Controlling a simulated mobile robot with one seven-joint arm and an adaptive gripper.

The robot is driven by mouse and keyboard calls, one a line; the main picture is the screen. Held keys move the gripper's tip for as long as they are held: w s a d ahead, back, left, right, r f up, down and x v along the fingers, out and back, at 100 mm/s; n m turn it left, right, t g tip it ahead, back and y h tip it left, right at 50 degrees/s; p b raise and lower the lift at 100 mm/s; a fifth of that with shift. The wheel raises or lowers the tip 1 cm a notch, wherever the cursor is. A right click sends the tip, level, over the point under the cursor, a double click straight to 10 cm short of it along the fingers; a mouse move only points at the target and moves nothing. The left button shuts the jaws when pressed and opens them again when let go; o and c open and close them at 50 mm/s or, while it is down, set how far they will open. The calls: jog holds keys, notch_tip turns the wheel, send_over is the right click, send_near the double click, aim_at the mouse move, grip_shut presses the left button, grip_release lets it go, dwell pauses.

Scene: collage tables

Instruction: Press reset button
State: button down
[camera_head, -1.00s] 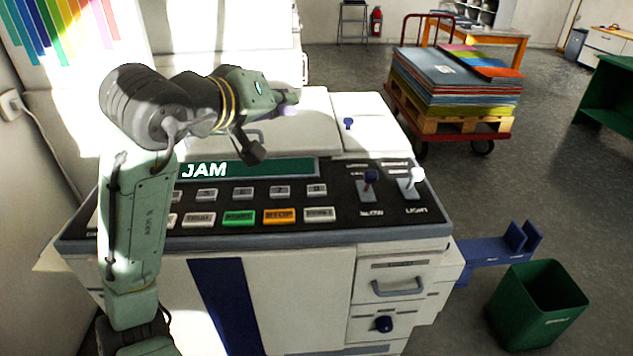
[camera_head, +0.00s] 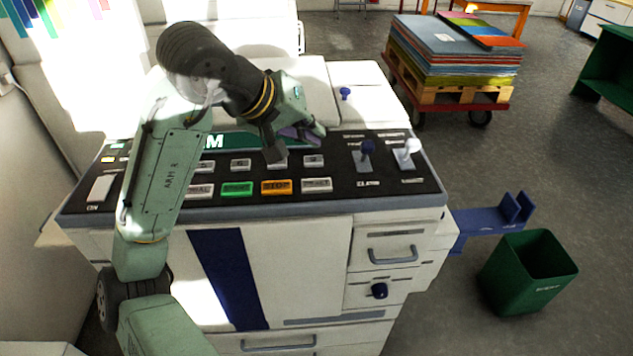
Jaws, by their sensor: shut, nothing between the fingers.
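The reset button (camera_head: 316,185) appears to be the pale rectangular button to the right of the orange stop button (camera_head: 276,187); its small label is hard to read. It sits in the lower row on the black control panel (camera_head: 346,187) of the white machine. My gripper (camera_head: 316,137) is shut and empty. It shows above the upper right of the panel, behind the reset button and apart from it in the picture.
A green button (camera_head: 237,188) lies left of the orange one. A green bin (camera_head: 530,272) and a cart of coloured sheets (camera_head: 455,60) are on the floor to the right.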

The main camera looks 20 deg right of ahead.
jog(key=b, duration=0.4)
send_over(313, 182)
notch_tip(313, 182, down, 6)
jog(key=shift+r, duration=0.25)
jog(key=shift+f+b, duration=0.55)
jog(key=shift+f, duration=0.3)
jog(key=shift+f, duration=0.4)
jog(key=shift+f, duration=0.4)
dwell(0.6)
jog(key=shift+r, duration=0.1)
jog(key=shift+r+p, duration=0.65)
jog(key=shift+r, duration=0.1)
